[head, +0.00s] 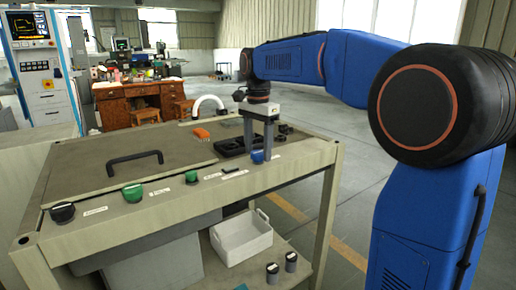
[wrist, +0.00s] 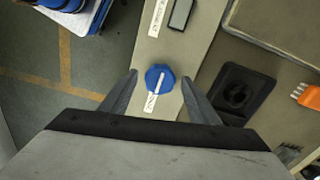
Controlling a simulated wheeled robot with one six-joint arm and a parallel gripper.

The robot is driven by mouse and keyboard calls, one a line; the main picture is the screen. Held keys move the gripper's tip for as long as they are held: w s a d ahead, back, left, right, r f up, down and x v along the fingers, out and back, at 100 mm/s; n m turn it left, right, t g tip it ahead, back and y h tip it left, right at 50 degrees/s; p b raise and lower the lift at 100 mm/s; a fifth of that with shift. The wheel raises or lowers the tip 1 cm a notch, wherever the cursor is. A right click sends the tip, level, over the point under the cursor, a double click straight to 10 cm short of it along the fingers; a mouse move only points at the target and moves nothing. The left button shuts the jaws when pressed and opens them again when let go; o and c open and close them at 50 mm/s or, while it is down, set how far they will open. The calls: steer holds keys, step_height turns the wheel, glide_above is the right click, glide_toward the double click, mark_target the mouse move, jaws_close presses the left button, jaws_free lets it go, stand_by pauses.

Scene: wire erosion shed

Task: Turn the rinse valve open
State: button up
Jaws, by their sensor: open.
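A blue knob (head: 257,156) sits on the front ledge of the bench, near its right end. It also shows in the wrist view (wrist: 160,78), with a white pointer line running roughly along the ledge. Its label is too small to read, so I cannot confirm that it is the rinse valve. My gripper (head: 257,149) points down over this knob. In the wrist view my gripper (wrist: 158,82) is open, with one finger on each side of the knob and a gap visible on both sides. Whether the fingertips are level with the knob is unclear.
A black tray (wrist: 238,93) and an orange brush (wrist: 309,95) lie on the bench top. A white bin (head: 241,238) stands below.

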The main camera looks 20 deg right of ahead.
steer(key=c, duration=1.1)
steer(key=shift+o, duration=0.2)
steer(key=shift+n, duration=0.3)
steer(key=n, duration=0.3)
steer(key=shift+n, duration=0.4)
steer(key=n, duration=0.9)
steer(key=shift+n, duration=2.2)
